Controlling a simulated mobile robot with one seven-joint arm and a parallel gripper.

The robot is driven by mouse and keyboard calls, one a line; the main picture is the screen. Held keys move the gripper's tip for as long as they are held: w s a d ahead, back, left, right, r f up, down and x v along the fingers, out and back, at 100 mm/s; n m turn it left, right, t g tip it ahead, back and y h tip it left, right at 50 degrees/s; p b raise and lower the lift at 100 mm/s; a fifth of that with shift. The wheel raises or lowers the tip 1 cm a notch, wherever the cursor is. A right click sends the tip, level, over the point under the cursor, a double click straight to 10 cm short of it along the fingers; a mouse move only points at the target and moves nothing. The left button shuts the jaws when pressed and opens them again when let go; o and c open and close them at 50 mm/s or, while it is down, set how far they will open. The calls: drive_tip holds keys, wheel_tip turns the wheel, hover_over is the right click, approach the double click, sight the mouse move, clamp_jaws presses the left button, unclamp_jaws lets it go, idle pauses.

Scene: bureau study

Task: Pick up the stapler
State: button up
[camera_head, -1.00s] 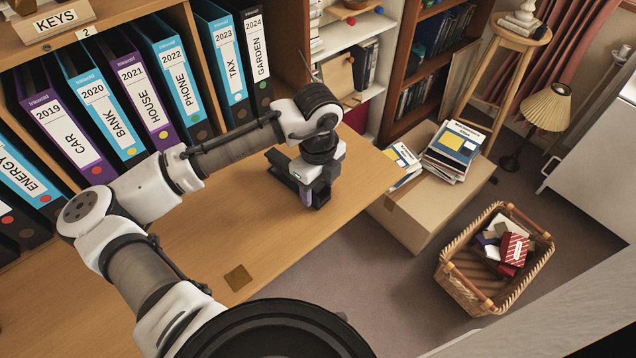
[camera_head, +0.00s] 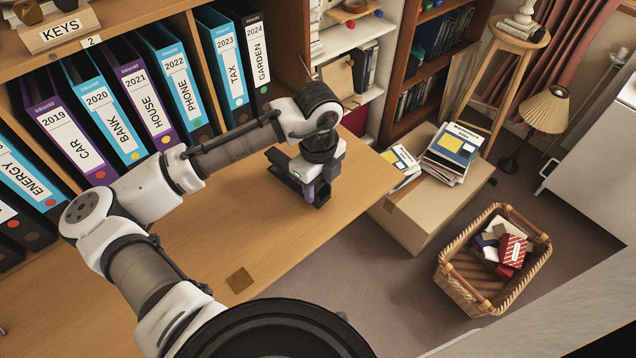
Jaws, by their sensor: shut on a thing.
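My gripper (camera_head: 308,190) is above the right part of the wooden desk top (camera_head: 205,235), pointing down. Its dark fingers are closed around a small pale purple thing (camera_head: 309,191), which I take to be the stapler. Only a narrow strip of it shows between the fingers; the rest is hidden by my gripper and wrist. I cannot tell whether it still touches the desk.
Several upright binders (camera_head: 136,108) fill the shelf behind the desk. A cardboard box (camera_head: 412,220) with papers stands past the desk's right end, and a wicker basket (camera_head: 461,290) is on the floor. A flat brown square (camera_head: 239,281) lies near the front edge.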

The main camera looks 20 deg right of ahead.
drive_tip(key=shift+r+p, duration=2.05)
drive_tip(key=shift+r, duration=0.6)
